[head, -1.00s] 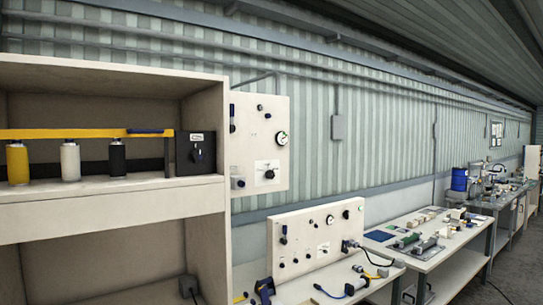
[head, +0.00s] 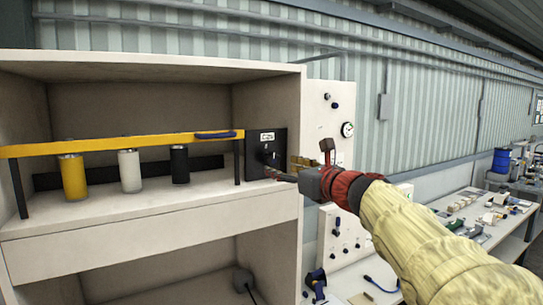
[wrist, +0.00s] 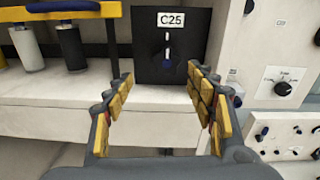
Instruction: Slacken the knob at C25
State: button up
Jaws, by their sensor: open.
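The C25 box (wrist: 148,40) is black with a white "C25" label (wrist: 171,19). Below the label is a pale upright part, with the dark blue knob (wrist: 168,63) at its lower end. In the head view the black box (head: 259,166) stands at the right end of the cabinet shelf. My gripper (wrist: 160,76) is open and empty, its yellow-padded fingers spread either side of the knob's line in the wrist view, with the knob beyond the fingertips. In the head view my gripper (head: 286,168) reaches in from the right, close to the box and partly covering its right side.
A yellow bar (head: 115,145) runs along the shelf, with yellow (head: 73,178), white (head: 130,172) and black (head: 180,165) cylinders under it. A white panel (head: 318,105) with dials stands right of the cabinet. Workbenches (head: 470,225) lie farther right.

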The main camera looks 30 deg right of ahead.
aim_at(274, 159)
jog(key=shift+m, duration=0.5)
jog(key=w, duration=0.5)
jog(key=w+r, duration=0.1)
jog(key=w, duration=0.2)
jog(key=shift+d, duration=0.35)
jog(key=shift+c, duration=1.2)
jog(key=c, duration=1)
